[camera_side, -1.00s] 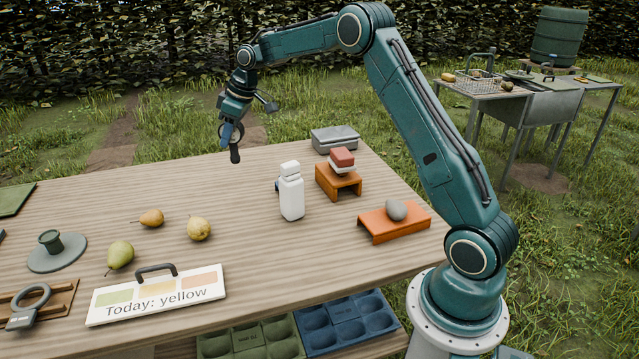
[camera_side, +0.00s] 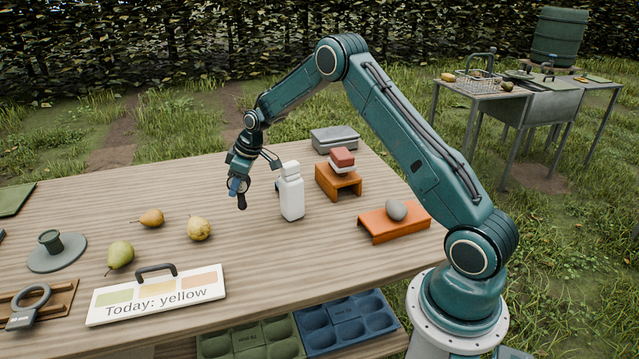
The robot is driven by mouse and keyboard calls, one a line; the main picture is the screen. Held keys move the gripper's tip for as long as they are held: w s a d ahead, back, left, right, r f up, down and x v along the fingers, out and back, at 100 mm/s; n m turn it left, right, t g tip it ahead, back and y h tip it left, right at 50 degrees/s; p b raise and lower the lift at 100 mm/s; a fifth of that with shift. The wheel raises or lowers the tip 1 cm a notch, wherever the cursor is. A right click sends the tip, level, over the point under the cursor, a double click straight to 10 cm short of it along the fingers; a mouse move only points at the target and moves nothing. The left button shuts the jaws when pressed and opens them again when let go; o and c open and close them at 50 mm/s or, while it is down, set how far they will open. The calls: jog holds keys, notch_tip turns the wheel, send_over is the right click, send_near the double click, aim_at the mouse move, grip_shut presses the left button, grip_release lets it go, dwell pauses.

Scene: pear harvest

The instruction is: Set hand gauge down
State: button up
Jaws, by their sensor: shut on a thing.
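My gripper (camera_side: 238,184) is shut on a dark hand gauge (camera_side: 241,201) with a short black handle pointing down. It is over the table, left of the white bottle; I cannot tell whether the handle's tip touches the tabletop. The gauge's upper part is largely hidden by the fingers. A second, grey ring gauge (camera_side: 32,300) lies at the front left on a wooden rack (camera_side: 62,297).
Three pears, one green (camera_side: 120,254) and two yellowish (camera_side: 199,229), lie left of my gripper. A white bottle (camera_side: 291,194) stands close on its right. A sign (camera_side: 157,294) reads "Today: yellow". Orange stands (camera_side: 394,222) are farther right. The table (camera_side: 250,250) is bare in front.

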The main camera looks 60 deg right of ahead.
aim_at(239, 197)
jog(key=shift+f, duration=2.2)
jog(key=shift+f, duration=0.15)
jog(key=o, duration=1.1)
jog(key=shift+c, duration=0.2)
jog(key=v, duration=1.2)
jog(key=shift+r, duration=0.2)
